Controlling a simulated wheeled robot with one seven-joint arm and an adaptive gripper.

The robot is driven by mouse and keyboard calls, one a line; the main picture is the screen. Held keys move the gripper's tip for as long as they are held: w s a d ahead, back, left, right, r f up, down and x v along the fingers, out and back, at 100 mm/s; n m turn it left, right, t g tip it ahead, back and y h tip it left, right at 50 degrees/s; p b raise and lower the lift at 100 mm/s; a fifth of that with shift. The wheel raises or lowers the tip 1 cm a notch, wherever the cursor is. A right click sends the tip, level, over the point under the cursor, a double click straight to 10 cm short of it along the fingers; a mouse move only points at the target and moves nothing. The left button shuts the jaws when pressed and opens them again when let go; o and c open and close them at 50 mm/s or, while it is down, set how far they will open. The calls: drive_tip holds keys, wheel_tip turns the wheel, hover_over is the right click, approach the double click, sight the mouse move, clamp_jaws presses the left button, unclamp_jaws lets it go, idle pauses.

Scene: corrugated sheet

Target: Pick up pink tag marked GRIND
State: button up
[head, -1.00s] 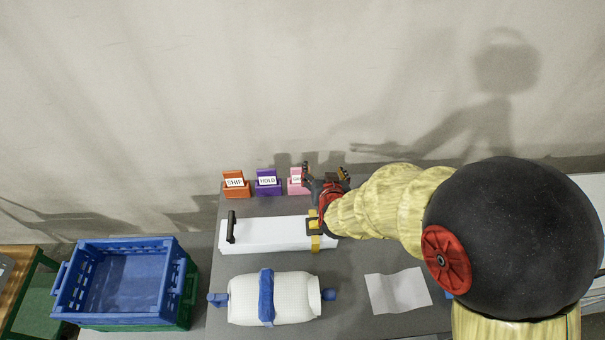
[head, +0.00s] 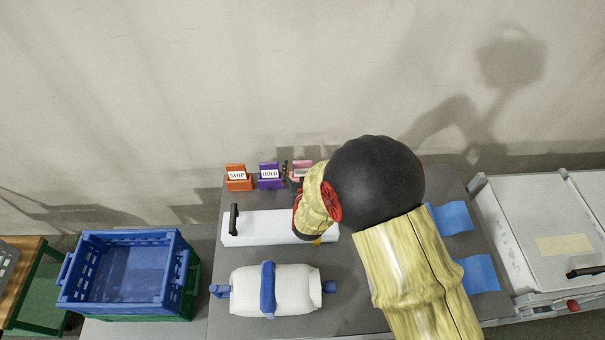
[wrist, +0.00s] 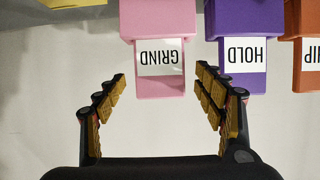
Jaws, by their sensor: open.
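The pink tag marked GRIND (wrist: 160,82) shows in the wrist view, upside down, in front of a pink block. It lies between and just beyond the fingertips of my open, empty gripper (wrist: 164,80). In the head view the pink tag (head: 302,168) stands at the back edge of the table, partly hidden by my gripper and arm. I cannot tell whether the fingers touch it; in the wrist view they look apart from it.
The purple HOLD tag (wrist: 245,62) is close beside my right-hand finger in the wrist view. The orange SHIP tag (head: 237,175) stands farther left. A white box (head: 265,228) and a white wrapped roll (head: 295,292) lie nearer. A blue crate (head: 120,317) is at left.

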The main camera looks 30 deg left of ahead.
drive_tip(key=shift+x, duration=1)
drive_tip(key=shift+c, duration=0.4)
drive_tip(key=c, duration=1.1)
drive_tip(key=shift+c, duration=0.4)
